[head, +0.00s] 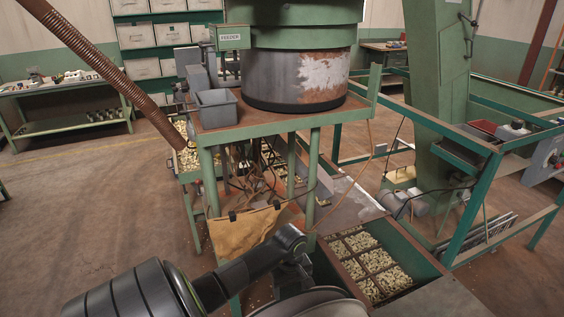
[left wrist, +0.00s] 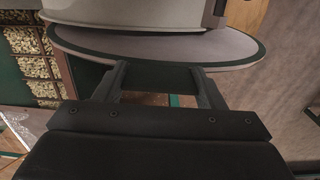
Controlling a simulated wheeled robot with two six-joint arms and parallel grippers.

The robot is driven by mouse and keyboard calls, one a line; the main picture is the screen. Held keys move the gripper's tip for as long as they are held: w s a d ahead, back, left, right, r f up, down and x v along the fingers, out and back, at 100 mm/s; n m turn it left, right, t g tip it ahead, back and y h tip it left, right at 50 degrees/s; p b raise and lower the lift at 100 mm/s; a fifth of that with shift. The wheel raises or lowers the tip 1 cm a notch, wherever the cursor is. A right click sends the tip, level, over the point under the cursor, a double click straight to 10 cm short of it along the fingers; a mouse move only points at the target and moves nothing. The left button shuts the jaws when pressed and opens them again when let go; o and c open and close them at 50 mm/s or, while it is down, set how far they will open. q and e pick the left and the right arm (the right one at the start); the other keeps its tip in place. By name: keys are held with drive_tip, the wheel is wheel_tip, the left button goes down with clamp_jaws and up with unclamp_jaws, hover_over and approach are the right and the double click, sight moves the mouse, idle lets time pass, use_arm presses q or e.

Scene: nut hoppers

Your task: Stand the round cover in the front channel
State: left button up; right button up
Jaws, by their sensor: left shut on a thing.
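The round cover (left wrist: 235,55) is a grey disc with a dark rim in the left wrist view. My left gripper (left wrist: 160,75) is shut on its near edge, with a finger on either side. In the head view, my left gripper (head: 293,268) reaches in from the bottom left. A curved grey edge below it, which looks like the cover (head: 312,296), is cut off by the frame. The cover is in front of the feeder stand. I cannot make out the front channel clearly in either view. My right gripper is not in view.
A compartmented tray of nuts (head: 352,246) lies right of my left gripper. The green feeder stand (head: 312,165) carries a drum (head: 295,78) and a grey bin (head: 217,108). A tan cloth (head: 243,231) hangs on its front. Green rails (head: 473,212) stand at right.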

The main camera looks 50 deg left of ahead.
use_arm(q)
drive_tip(key=b, duration=0.2)
hover_over(311, 296)
drive_tip(key=shift+a+f, duration=0.1)
drive_tip(key=shift+f, duration=0.05)
drive_tip(key=shift+w+f, duration=0.1)
drive_tip(key=shift+f, duration=0.15)
wheel_tip(311, 296, down, 7)
drive_tip(key=b, duration=0.8)
drive_tip(key=shift+f, duration=0.1)
drive_tip(key=shift+f+b, duration=0.25)
drive_tip(key=shift+b, duration=0.2)
idle(0.6)
drive_tip(key=shift+s+d+f, duration=0.1)
drive_tip(key=shift+s+d, duration=0.1)
drive_tip(key=shift+d, duration=0.3)
drive_tip(key=shift+s+d, duration=0.15)
drive_tip(key=shift+d, duration=0.3)
idle(1.3)
drive_tip(key=o, duration=1.9)
